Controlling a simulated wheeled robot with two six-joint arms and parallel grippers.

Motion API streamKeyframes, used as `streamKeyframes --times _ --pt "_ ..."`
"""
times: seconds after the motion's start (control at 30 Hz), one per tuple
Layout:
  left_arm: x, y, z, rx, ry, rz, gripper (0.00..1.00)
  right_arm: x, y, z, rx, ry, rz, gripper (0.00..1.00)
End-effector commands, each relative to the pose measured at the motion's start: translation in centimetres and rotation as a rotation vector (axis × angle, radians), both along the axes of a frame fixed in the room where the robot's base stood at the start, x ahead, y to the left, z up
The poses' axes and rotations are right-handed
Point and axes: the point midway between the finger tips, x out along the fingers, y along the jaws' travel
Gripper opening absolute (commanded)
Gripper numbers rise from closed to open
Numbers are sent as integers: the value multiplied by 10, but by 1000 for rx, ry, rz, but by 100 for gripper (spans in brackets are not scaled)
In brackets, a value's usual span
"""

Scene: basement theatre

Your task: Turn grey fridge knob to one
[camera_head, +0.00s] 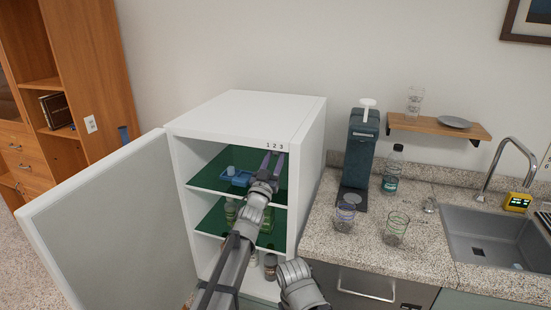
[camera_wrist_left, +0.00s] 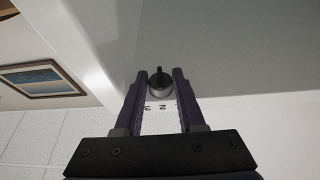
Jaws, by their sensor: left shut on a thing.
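The white fridge (camera_head: 312,165) stands with its door (camera_head: 105,225) wide open to the left. My left gripper (camera_head: 272,160) reaches into the top of the opening, just below the numbers. In the left wrist view, the round grey knob (camera_wrist_left: 160,85) with a dark ridge sits between the fingertips, which are shut on it. The ridge looks about upright, roughly in line with the 2. The numbers appear upside down there, and the 1 is hidden by a finger. The right gripper is out of view.
Below my left gripper, the green glass shelf (camera_head: 208,185) holds a blue tray (camera_head: 236,177); bottles stand lower down. To the right, the granite counter (camera_head: 325,240) holds a dark drinks machine (camera_head: 360,150), two glasses and a bottle. The sink (camera_head: 490,238) is farther right.

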Motion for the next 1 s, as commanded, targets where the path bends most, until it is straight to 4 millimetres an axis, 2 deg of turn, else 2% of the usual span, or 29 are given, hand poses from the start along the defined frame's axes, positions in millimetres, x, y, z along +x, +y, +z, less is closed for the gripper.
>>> streamKeyframes --times 0.3,0.33,0.4,0.77,1.0 --pt "0 0 1 -5 -3 -4 0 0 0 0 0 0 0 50" --pt "0 0 1 -5 -3 -4 42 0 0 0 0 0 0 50" --pt "0 0 1 -4 -3 -3 50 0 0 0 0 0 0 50" --pt "-4 1 -2 -3 0 -2 50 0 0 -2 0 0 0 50" --pt "-29 9 -14 -1 -1 -1 50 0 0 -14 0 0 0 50"
